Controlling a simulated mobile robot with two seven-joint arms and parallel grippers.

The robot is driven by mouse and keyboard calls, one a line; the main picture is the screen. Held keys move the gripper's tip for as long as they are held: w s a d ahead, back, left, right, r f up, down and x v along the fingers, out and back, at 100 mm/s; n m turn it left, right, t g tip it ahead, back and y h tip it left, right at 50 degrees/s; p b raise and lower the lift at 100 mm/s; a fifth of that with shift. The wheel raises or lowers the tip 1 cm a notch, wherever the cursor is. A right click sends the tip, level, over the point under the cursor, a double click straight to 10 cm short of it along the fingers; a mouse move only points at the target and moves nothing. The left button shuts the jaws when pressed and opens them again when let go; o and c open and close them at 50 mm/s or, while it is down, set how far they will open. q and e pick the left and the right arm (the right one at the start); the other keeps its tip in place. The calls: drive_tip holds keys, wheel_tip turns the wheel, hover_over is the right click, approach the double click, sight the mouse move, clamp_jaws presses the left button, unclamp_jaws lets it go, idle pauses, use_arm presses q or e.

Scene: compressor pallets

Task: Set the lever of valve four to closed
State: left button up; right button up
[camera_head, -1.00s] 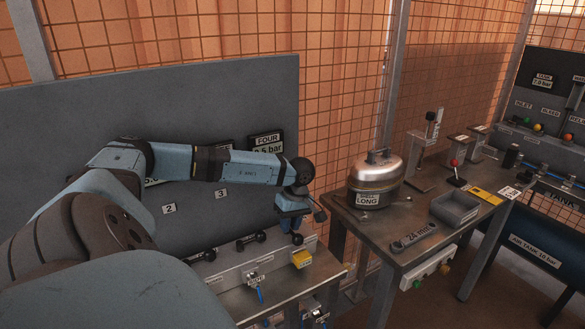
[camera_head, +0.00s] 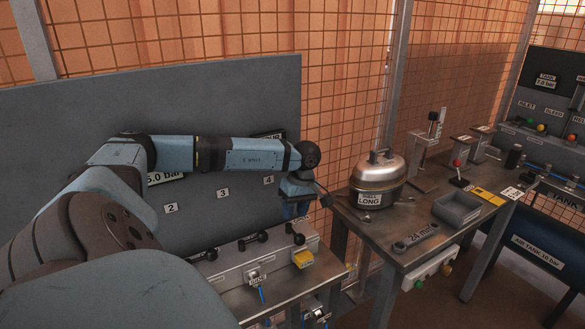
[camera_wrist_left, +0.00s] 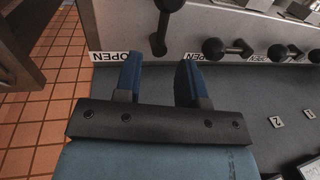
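Valve four's black lever (camera_head: 297,236) stands at the right end of the grey manifold (camera_head: 228,268), below the label 4 (camera_head: 268,180) on the panel. In the left wrist view, a black lever (camera_wrist_left: 160,30) lies beyond the gap between the fingers, pointing across the direction of the neighbouring levers. OPEN labels (camera_wrist_left: 117,57) run along the manifold edge there. My left gripper (camera_head: 297,210) is just above valve four's lever; in the wrist view its two blue fingers (camera_wrist_left: 158,65) are apart with nothing between them. My right gripper is not in view.
Two other black levers (camera_head: 254,240) stand left of valve four. A yellow block (camera_head: 303,258) is on the manifold front.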

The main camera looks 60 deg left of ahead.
use_arm(q)
wheel_tip(320, 180, up, 9)
drive_tip(key=w, duration=0.1)
drive_tip(key=shift+w, duration=0.4)
